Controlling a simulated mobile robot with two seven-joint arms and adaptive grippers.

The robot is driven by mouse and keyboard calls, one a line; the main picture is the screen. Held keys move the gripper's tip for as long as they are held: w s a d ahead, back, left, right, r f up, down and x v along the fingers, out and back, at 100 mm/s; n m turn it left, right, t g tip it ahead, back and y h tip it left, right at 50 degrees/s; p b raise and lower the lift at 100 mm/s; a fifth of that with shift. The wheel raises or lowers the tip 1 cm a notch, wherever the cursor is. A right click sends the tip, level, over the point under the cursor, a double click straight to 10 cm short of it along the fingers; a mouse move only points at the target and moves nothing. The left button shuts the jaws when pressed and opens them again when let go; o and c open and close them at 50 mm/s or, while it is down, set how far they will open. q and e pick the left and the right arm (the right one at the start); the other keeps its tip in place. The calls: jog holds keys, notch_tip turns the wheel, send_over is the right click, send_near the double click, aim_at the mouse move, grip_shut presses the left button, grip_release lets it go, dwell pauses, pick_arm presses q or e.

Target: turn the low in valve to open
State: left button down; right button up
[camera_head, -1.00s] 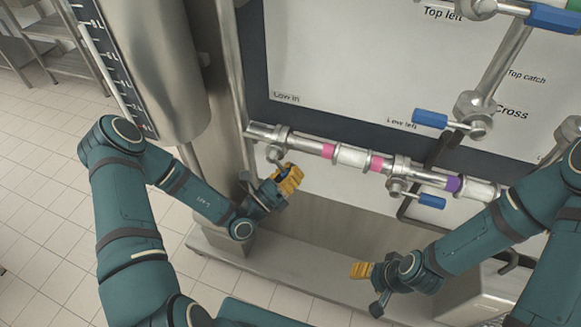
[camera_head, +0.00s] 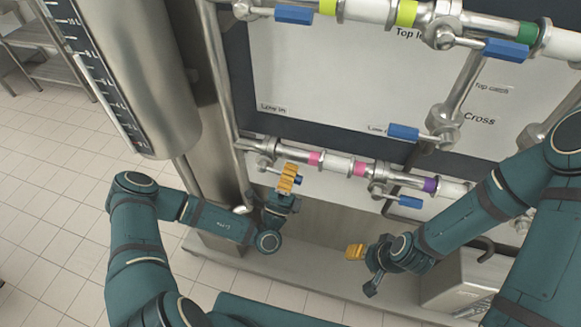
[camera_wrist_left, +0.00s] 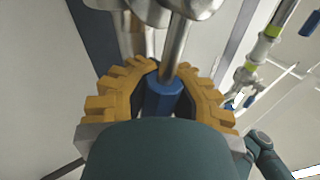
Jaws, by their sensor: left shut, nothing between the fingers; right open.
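The low in valve (camera_head: 265,161) sits on the lower steel pipe, below the "Low in" label. Its blue handle (camera_head: 298,181) is mostly hidden by my left gripper in the head view. My left gripper (camera_head: 287,178) is at the handle, just right of the valve body, its yellow fingers pointing up. In the left wrist view, the blue handle (camera_wrist_left: 163,97) lies in line with the fingers, with dark gaps beside it; the gripper is shut, and no firm hold on the handle shows. My right gripper (camera_head: 355,251) is open and empty, low in front of the panel.
The lower pipe (camera_head: 337,164) with pink bands carries another blue-handled valve (camera_head: 410,202) to the right. The low left valve handle (camera_head: 403,132) is above it. A steel tank (camera_head: 140,85) stands at left. Tiled floor (camera_head: 60,220) is clear.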

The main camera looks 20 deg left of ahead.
pick_arm(q)
jog(key=shift+s+r+n+y, duration=0.1)
jog(key=shift+r+n+y, duration=0.1)
jog(key=shift+n+y, duration=0.3)
jog(key=c, duration=0.7)
grip_release()
jog(key=shift+s+r, duration=0.1)
jog(key=shift+s, duration=0.05)
jog(key=shift+c, duration=0.2)
jog(key=v, duration=1.2)
jog(key=shift+w, duration=0.2)
